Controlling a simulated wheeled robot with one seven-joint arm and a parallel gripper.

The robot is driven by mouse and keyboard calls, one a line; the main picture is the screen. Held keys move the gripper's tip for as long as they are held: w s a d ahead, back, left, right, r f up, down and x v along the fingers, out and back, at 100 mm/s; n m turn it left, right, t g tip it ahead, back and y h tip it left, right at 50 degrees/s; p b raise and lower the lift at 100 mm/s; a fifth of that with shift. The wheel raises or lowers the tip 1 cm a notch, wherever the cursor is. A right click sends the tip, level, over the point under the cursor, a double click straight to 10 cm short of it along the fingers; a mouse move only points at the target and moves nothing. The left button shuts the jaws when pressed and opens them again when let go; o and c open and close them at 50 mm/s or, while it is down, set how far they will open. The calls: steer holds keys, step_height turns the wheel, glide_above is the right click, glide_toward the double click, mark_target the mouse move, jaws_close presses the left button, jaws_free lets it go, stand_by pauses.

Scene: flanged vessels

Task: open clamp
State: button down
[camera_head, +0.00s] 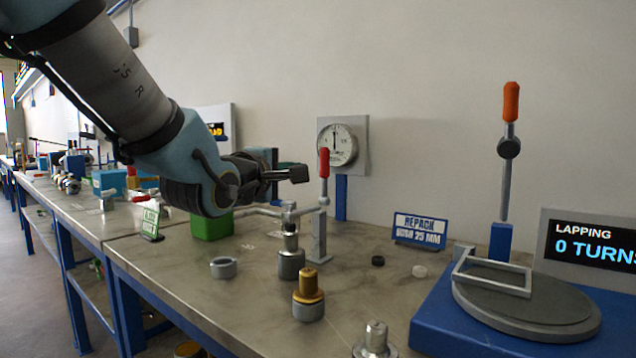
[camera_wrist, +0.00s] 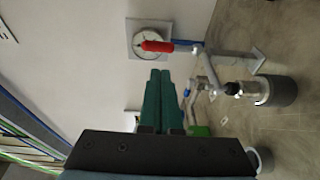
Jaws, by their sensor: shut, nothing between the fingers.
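The clamp (camera_head: 319,235) is a grey post on the bench with an upright red handle (camera_head: 324,163). Its horizontal bar reaches left over a grey cylindrical vessel (camera_head: 291,263) with a dark-topped neck. In the wrist view the red handle (camera_wrist: 157,46) lies across the picture just beyond my fingertips, and the clamp's bar (camera_wrist: 212,72) is to the right. My gripper (camera_head: 299,174) is shut and empty, in the air just left of the handle at about its height. Its teal fingers (camera_wrist: 160,73) lie together in the wrist view. A small gap to the handle appears to remain.
A dial gauge (camera_head: 337,145) stands behind the clamp. A green block (camera_head: 211,226), a grey ring (camera_head: 223,268) and a brass-topped piece (camera_head: 309,293) stand around it. A "REPACK" sign (camera_head: 419,230) and a blue lapping station (camera_head: 450,320) are to the right.

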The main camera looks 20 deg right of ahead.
steer(key=p, duration=1)
glide_toward(323, 162)
steer(key=x, duration=0.6)
steer(key=shift+w+d+f, duration=0.2)
steer(key=shift+w+d, duration=0.1)
steer(key=shift+r, duration=0.1)
